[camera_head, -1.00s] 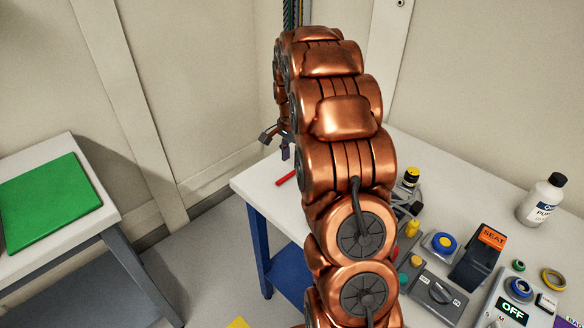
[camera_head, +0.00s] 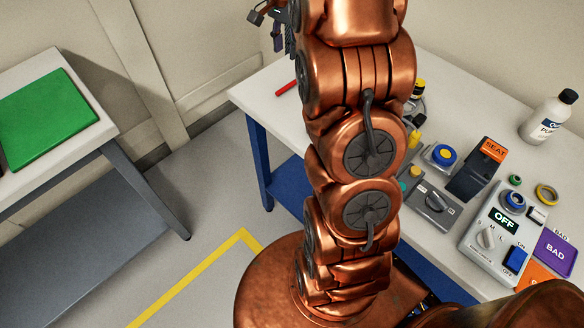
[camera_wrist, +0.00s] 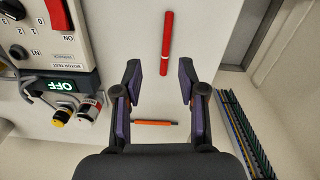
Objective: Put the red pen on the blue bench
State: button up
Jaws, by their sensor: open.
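A red pen (camera_wrist: 166,42) lies on a pale surface in the wrist view, ahead of the fingertips and apart from them. My gripper (camera_wrist: 160,80) is open, with nothing between its fingers. In the head view a thin red item (camera_head: 285,88), seemingly the same pen, lies on the white top of the blue-legged bench (camera_head: 262,98), near its left end. My gripper (camera_head: 270,17) is partly in view at the top edge there, above that end of the bench. My arm hides part of the bench top.
An orange pen-like item (camera_wrist: 153,122) lies closer to my gripper. A control box (camera_wrist: 50,35) stands at the wrist view's left. The bench holds a white bottle (camera_head: 548,116) and an OFF box (camera_head: 503,226). A green mat (camera_head: 45,120) lies on the left table.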

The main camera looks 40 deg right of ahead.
jog(key=s+a+r+n, duration=0.2)
jog(key=s+a+n, duration=0.6)
jog(key=s+a, duration=0.8)
jog(key=s+a+f+n, duration=0.2)
jog(key=s+a+n, duration=0.1)
jog(key=s, duration=0.5)
jog(key=s+a+f+n+g, duration=0.1)
jog(key=s+a+f+n, duration=0.1)
jog(key=s, duration=0.6)
jog(key=shift+s+a+f+n+g, duration=0.2)
jog(key=shift+a+f+n+g, duration=0.15)
jog(key=shift+a+n, duration=0.65)
jog(key=shift+d, duration=0.15)
